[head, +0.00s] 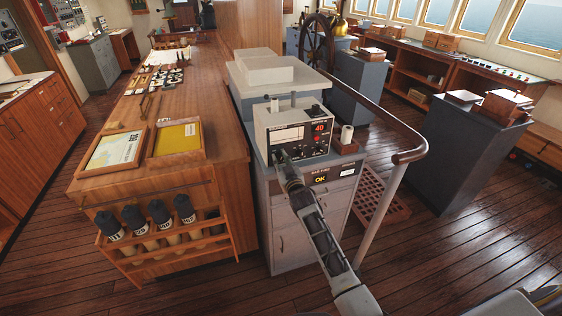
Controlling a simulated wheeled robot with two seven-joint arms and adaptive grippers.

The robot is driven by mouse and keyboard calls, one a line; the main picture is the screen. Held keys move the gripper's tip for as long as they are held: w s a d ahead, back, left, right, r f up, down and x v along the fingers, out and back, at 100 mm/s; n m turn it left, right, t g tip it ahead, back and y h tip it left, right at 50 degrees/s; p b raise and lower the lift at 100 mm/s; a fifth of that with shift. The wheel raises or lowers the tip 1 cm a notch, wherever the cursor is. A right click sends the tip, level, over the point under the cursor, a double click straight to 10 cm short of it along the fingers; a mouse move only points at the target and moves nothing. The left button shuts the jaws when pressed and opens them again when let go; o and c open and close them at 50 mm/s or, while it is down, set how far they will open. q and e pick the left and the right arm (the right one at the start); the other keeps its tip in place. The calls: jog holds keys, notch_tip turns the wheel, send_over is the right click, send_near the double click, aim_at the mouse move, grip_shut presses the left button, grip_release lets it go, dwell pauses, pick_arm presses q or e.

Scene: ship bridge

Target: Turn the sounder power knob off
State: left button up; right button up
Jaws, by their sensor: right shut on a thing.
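The sounder (262,120) is a small pale box with a dark front panel, a light screen and a red display reading 40. It stands on a grey cabinet in the middle of the head view. My right arm reaches up to it from the bottom right. My right gripper (280,158) is at the lower left of the sounder's front, shut on what seems to be a knob there. The fingers hide that knob, so its setting cannot be read. Other small controls show on the panel's right side. My left gripper is not in view.
The grey cabinet (283,238) bears a lit OK label. A curved wooden handrail (385,132) runs close on the right. A wooden chart table (209,110) with framed charts and a rack of rolled items (160,245) stands left. A ship's wheel (317,42) is behind.

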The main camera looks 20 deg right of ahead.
jog(key=n, duration=1)
dwell(0.6)
jog(key=o, duration=1)
jog(key=shift+o, duration=0.2)
jog(key=shift+s, duration=0.1)
jog(key=s, duration=1.1)
jog(key=shift+s+d, duration=0.25)
jog(key=shift+s, duration=0.15)
